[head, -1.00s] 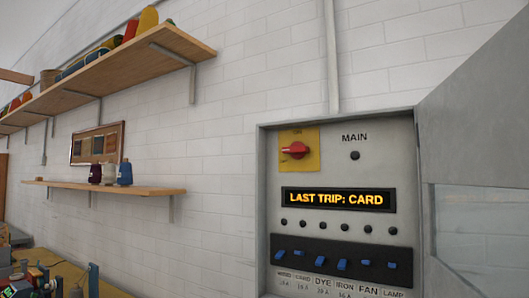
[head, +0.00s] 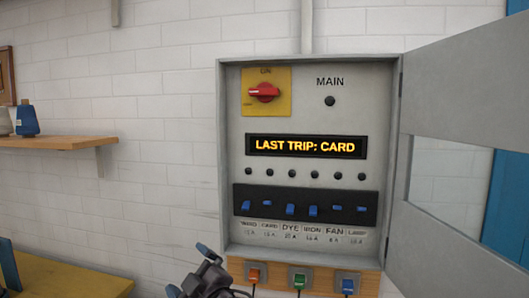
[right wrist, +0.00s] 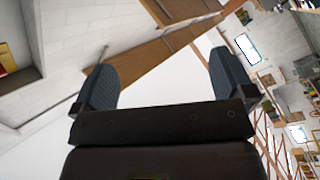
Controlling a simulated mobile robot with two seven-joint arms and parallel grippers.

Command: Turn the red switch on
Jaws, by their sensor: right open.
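A red rotary switch (head: 264,92) sits on a yellow plate (head: 282,107) at the upper left of the open grey electrical cabinet (head: 226,160). Its handle lies roughly horizontal, below the letters ON. My right gripper (head: 190,272) is at the bottom of the head view, below and left of the cabinet, apart from the switch. It is open; the right wrist view shows its two dark fingers (right wrist: 162,82) spread with nothing between them. The switch does not show in the right wrist view. My left gripper is not in view.
A lit display (head: 305,146) reads LAST TRIP: CARD. Below it are several blue breakers (head: 313,211). Orange (head: 254,273), green (head: 299,279) and blue (head: 347,284) switches sit on a wooden board underneath. The cabinet door (head: 440,180) stands open at right. A shelf (head: 60,142) is at left.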

